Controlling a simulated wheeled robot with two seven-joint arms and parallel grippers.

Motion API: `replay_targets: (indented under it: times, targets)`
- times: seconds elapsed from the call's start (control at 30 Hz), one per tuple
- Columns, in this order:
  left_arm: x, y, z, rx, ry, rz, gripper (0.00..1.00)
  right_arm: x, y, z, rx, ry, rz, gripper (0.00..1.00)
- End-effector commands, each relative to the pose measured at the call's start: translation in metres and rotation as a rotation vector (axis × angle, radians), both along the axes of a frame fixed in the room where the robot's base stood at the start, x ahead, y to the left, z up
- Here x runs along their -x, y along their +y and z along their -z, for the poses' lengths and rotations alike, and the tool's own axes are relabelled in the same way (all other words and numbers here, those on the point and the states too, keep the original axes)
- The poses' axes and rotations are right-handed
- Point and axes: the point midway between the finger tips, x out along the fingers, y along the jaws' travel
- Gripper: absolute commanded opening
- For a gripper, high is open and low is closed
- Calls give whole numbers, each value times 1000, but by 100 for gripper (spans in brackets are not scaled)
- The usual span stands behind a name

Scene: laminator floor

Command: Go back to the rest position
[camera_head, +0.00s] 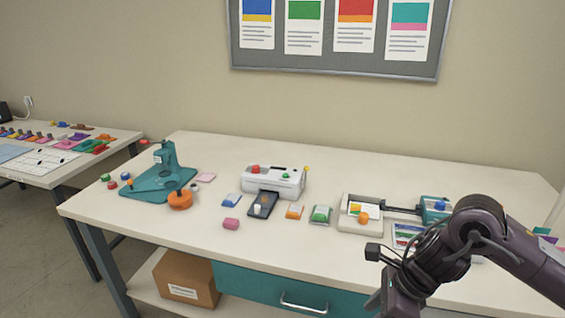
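My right arm comes in from the right edge, bends over the front right of the worktable (330,262) and points down. The part of my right gripper (386,298) that shows is at the bottom edge; its fingertips are cut off, so I cannot see whether it is open or holding something. My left arm and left gripper are not in view.
On the worktable stand a teal press (163,178), a white laminator (272,181), a cream device (358,213) and several small colored pieces. My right arm partly covers a printed card (407,236). A cardboard box (186,279) sits on the shelf below. A side table (75,165) stands left.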

Motion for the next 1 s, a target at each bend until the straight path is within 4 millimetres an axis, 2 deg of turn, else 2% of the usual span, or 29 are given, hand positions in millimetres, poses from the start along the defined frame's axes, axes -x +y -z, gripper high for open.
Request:
replay_targets:
  times: [0.17,0.37,0.53,0.63,0.67,0.73,0.83,0.93,1.0]
  targets:
    - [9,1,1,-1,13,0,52,-16,18,11,-94,48,132,35]
    - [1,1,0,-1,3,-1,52,-40,40,28,-231,130,340,35]
    - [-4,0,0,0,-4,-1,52,-69,61,56,-398,260,621,35]
    - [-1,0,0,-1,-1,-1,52,-88,69,83,-512,375,846,35]
    - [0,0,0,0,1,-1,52,-93,71,94,-551,419,928,35]
    - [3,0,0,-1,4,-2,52,-106,71,128,-648,540,1157,35]
    - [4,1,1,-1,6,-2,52,-112,60,199,-787,752,1568,35]
    - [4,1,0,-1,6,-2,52,-98,40,271,-879,921,1944,35]
    - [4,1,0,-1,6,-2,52,-76,25,319,-917,1010,2179,35]
